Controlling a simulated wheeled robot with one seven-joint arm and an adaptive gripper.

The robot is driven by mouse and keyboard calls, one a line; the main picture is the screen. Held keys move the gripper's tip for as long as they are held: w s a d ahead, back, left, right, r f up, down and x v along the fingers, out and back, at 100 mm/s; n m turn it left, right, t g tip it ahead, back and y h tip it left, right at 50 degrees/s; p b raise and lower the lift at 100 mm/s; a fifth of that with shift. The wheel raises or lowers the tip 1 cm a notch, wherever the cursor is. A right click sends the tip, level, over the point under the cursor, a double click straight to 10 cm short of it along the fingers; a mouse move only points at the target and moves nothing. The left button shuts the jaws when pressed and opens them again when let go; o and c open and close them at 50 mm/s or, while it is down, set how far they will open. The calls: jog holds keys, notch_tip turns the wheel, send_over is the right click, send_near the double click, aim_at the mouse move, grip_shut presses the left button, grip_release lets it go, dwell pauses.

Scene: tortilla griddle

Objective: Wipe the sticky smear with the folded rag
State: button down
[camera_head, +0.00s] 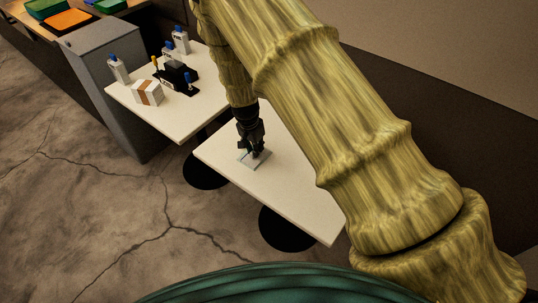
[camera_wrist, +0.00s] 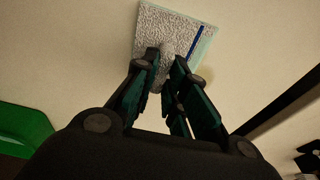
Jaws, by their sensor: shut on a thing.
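The folded rag (camera_wrist: 165,22) is grey and textured, with a pale border and a dark blue stripe along its right side. My gripper (camera_wrist: 165,62) is shut on a raised part of the rag near its lower edge. In the head view, my gripper (camera_head: 252,151) points down at the near white table, with the rag (camera_head: 247,164) flat at or just above the top. A faint yellowish patch (camera_wrist: 208,74), possibly the smear, shows just right of my fingers in the wrist view. The rag and fingers may hide more of it.
The near white table (camera_head: 290,195) is otherwise clear where visible. A second white table (camera_head: 190,118) to the upper left holds white bottles (camera_head: 118,69), a white-and-brown box (camera_head: 147,92) and a black caddy (camera_head: 176,77). My arm hides part of the near table.

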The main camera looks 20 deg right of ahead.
jog(key=shift+w+a, duration=0.55)
jog(key=shift+w, duration=0.1)
jog(key=shift+w+a, duration=0.1)
jog(key=shift+w+a+b, duration=0.3)
jog(key=shift+w+a, duration=0.4)
jog(key=shift+w, duration=0.25)
jog(key=shift+w+a+b, duration=0.3)
jog(key=shift+w+a, duration=0.4)
jog(key=shift+w, duration=0.25)
jog(key=shift+s+d+f+p, duration=0.1)
jog(key=shift+s+d+p, duration=0.2)
jog(key=shift+s+d, duration=0.6)
jog(key=shift+s+d+p, duration=0.3)
jog(key=shift+s+d, duration=0.3)
jog(key=shift+s, duration=0.5)
jog(key=c, duration=1.7)
grip_release()
